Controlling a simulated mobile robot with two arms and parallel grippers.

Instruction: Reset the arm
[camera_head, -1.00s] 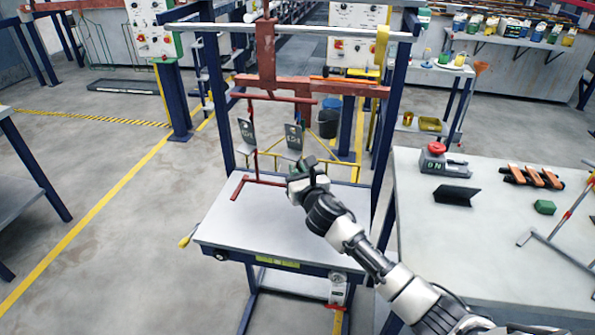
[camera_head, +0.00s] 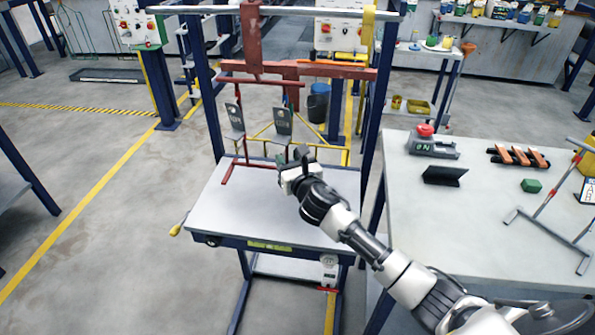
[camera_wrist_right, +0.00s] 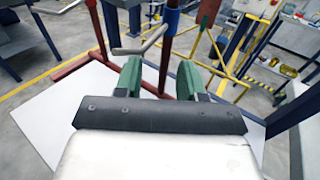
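My right gripper (camera_head: 295,158) is over the white table of the rack stand, just in front of and below the right hanging grey plate (camera_head: 283,121). In the right wrist view its two green fingers (camera_wrist_right: 158,82) are apart with nothing held between them. A second grey plate (camera_head: 235,118) hangs to the left. My left gripper is not in view.
At right, a table (camera_head: 425,225) holds a red-button box (camera_head: 432,143), a black stand, a green block and orange-handled items.

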